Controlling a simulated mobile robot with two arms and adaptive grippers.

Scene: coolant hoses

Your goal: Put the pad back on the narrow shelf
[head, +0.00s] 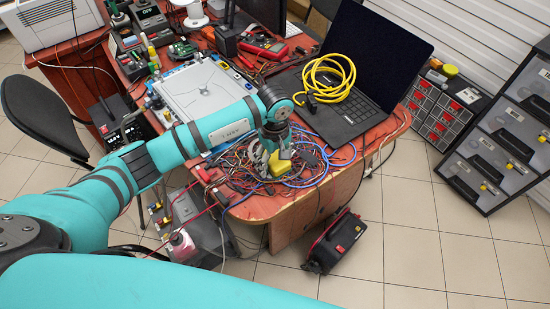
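My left gripper (273,160) points down over the front corner of the red-brown desk (260,208), above a tangle of thin wires. A small yellow block-like thing (279,169) is right at its fingertips. It may be the pad, but I cannot be sure. The fingers partly cover it, and I cannot tell whether they grip it or are only around it. My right gripper is not in view. I cannot make out for certain which surface is the narrow shelf.
A black laptop (352,118) with a coiled yellow cable (326,78) stands right of my gripper. A drawer cabinet (440,112) and a slanted dark rack (500,150) stand at the right. A black case (335,242) lies on the tiled floor, which is clear at lower right.

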